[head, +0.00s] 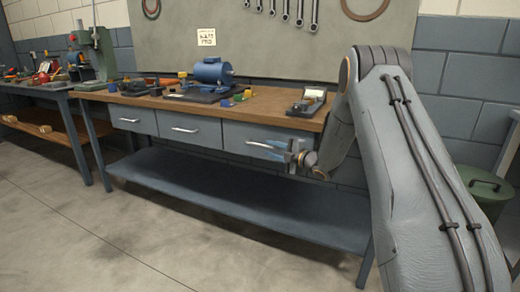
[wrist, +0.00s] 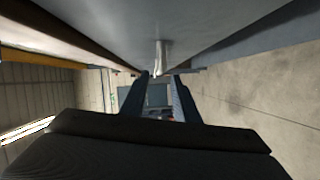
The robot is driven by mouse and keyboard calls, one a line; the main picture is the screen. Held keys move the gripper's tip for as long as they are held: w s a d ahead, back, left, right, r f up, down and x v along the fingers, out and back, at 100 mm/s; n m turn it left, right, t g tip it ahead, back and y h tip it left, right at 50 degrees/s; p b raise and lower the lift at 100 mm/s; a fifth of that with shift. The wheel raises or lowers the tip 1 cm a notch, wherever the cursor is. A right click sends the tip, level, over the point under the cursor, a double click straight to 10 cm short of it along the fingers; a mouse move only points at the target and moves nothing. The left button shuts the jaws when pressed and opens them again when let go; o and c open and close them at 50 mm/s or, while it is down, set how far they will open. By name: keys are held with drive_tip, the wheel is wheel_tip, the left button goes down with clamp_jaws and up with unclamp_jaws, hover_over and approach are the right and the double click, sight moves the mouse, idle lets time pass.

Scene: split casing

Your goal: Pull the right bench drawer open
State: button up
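The right bench drawer (head: 240,134) is the rightmost of three grey drawers under the wooden top, and its front looks flush with the bench. Its bar handle (head: 260,145) runs across the front. My gripper (head: 284,151) is at the right end of this handle, close to the drawer front. In the wrist view the handle (wrist: 162,56) shows end-on, in line with the space between the two fingers (wrist: 162,82). The fingers stand apart with a gap on each side of the handle. My arm hides the drawer's right end in the head view.
The bench top (head: 270,104) carries a blue motor (head: 213,72), small parts and a meter-like device (head: 307,101). A grey lower shelf (head: 220,192) lies beneath the drawers. The concrete floor (head: 120,235) in front is clear. A green bin (head: 486,188) stands at the right.

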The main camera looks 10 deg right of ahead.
sight(260, 145)
drive_tip(key=x, duration=0.6)
drive_tip(key=shift+w+a+b, duration=0.2)
drive_tip(key=shift+w+b, duration=0.15)
drive_tip(key=shift+c, duration=0.3)
clamp_jaws()
